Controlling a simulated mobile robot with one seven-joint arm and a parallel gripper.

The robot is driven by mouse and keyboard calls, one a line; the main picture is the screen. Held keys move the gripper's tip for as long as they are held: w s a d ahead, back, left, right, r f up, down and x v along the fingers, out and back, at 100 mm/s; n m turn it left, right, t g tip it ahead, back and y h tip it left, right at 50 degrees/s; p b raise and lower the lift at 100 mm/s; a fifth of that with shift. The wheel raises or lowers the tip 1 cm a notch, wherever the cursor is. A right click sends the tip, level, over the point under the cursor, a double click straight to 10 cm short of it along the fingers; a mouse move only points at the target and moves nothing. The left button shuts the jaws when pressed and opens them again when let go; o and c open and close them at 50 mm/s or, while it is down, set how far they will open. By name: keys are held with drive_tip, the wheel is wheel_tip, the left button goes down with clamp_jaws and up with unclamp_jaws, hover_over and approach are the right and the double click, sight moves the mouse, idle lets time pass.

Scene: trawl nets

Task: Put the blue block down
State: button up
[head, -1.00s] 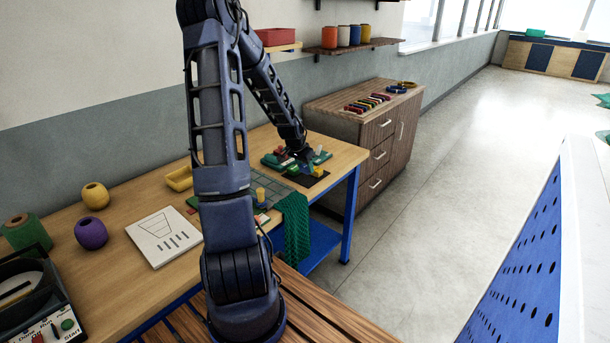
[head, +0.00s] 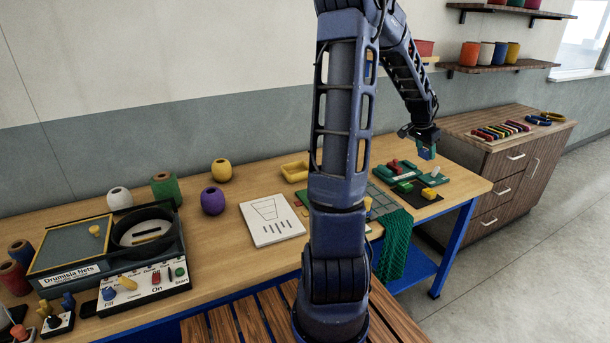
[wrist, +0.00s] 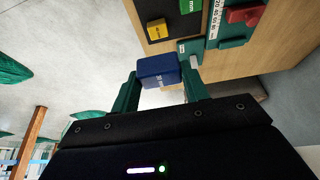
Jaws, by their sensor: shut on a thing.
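The blue block (head: 428,154) is held between the fingers of my gripper (head: 425,148), up above the right end of the workbench.
A green rack (head: 437,181) with a red piece (head: 393,168) lies behind the mat. A green net (head: 395,245) hangs over the bench's front edge. A white drawing board (head: 272,220) lies left of my arm. A drawer cabinet (head: 510,160) stands to the right.

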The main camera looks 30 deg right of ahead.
drive_tip(key=w+a+f+n+t+y, duration=0.1)
drive_tip(key=w+a+n, duration=0.4)
drive_tip(key=w+a, duration=0.65)
drive_tip(key=w+a+f+n+t+y, duration=0.15)
drive_tip(key=w+a+n, duration=0.25)
drive_tip(key=w+a, duration=0.75)
drive_tip(key=w+a+n+t+y, duration=0.1)
drive_tip(key=w+a+n, duration=0.2)
drive_tip(key=w+a, duration=0.35)
drive_tip(key=w+a+r+n, duration=0.1)
drive_tip(key=w+a+n, duration=0.25)
drive_tip(key=a, duration=0.65)
drive_tip(key=w+a+n+t+y, duration=0.1)
drive_tip(key=w+a+n, duration=0.2)
drive_tip(key=w+a, duration=0.45)
drive_tip(key=shift+m, duration=0.25)
drive_tip(key=f, duration=0.6)
drive_tip(key=a+f, duration=0.1)
drive_tip(key=f, duration=0.5)
drive_tip(key=s+f, duration=0.1)
drive_tip(key=f, duration=0.5)
drive_tip(key=shift+a+f, duration=0.2)
drive_tip(key=shift+f, duration=0.15)
drive_tip(key=o, duration=0.5)
drive_tip(key=shift+f, duration=0.1)
drive_tip(key=o, duration=0.5)
